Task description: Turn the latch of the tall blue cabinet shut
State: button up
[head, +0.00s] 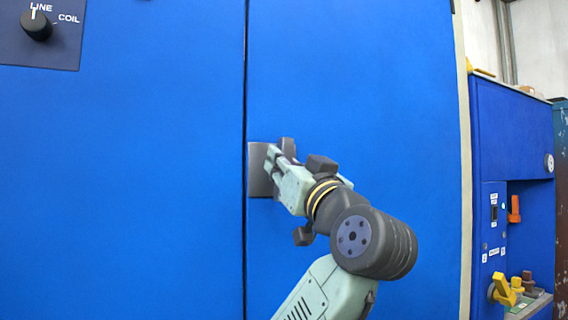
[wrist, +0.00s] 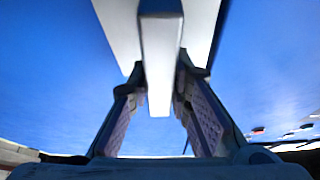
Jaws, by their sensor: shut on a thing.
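The tall blue cabinet (head: 130,180) fills most of the head view, with a dark vertical seam between its two door panels. The latch shows as a grey plate (head: 257,180) just right of that seam, partly hidden by my gripper (head: 277,160). In the wrist view the latch's pale bar handle (wrist: 159,75) stands out from its plate and runs down between the fingers. My gripper (wrist: 159,100) is shut on this handle, with a finger on each side. The handle's angle is hard to judge in the head view because my gripper covers it.
A dark panel with a LINE/COIL knob (head: 36,25) is at the upper left of the cabinet. To the right stands a lower blue machine (head: 511,130) with an orange handle (head: 514,209) and a yellow lever (head: 503,289). The cabinet face around the latch is clear.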

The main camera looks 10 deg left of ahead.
jog(key=shift+f, duration=0.1)
grip_shut()
jog(key=shift+n+b, duration=0.4)
jog(key=shift+b, duration=0.05)
jog(key=shift+n+g+y, duration=0.3)
jog(key=shift+n, duration=0.1)
jog(key=o, duration=0.9)
grip_release()
jog(key=shift+s, duration=0.1)
jog(key=v, duration=1.2)
